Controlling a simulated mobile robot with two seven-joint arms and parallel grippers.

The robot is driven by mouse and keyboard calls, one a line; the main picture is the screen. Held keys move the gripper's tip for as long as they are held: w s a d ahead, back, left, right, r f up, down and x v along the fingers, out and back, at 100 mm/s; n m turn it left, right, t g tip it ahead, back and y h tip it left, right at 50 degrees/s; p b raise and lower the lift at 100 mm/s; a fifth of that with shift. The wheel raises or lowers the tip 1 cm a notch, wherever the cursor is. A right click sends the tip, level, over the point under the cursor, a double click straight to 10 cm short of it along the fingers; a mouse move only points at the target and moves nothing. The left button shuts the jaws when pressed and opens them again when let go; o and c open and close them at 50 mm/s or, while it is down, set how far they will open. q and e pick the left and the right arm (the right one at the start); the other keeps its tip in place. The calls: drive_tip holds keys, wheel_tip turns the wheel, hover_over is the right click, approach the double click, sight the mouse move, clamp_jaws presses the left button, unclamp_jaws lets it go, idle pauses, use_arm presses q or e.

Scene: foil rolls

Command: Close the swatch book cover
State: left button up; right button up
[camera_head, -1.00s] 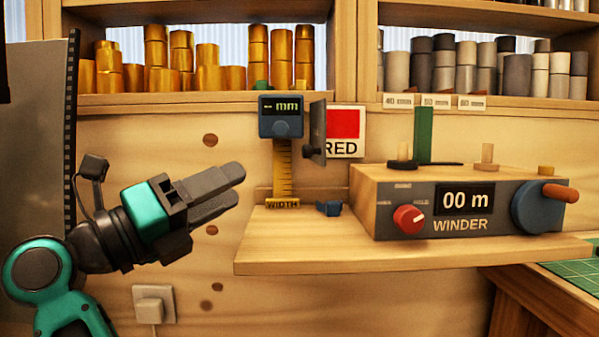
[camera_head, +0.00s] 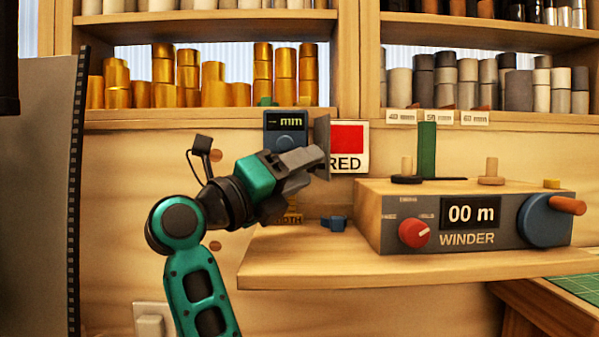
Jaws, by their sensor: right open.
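The swatch book is on the wall beside the winder, with its red swatch page marked RED (camera_head: 348,140) exposed. Its dark cover (camera_head: 323,135) stands open at the page's left edge, sticking out from the wall and seen nearly edge-on. My right gripper (camera_head: 312,170) is open, with its fingertips at the lower part of the cover, on its left side. They overlap the cover in the picture; I cannot tell whether they touch it. The gripper hides part of the cover's lower edge. My left gripper is not in view.
A width gauge with an mm display (camera_head: 286,122) is just behind my gripper, partly hidden. The winder (camera_head: 465,215) and a small blue part (camera_head: 334,222) are on the wooden shelf (camera_head: 330,270) below. Gold rolls (camera_head: 188,80) line the shelf above.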

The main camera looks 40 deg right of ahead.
drive_tip(key=shift+c, duration=0.2)
clamp_jaws()
idle(0.4)
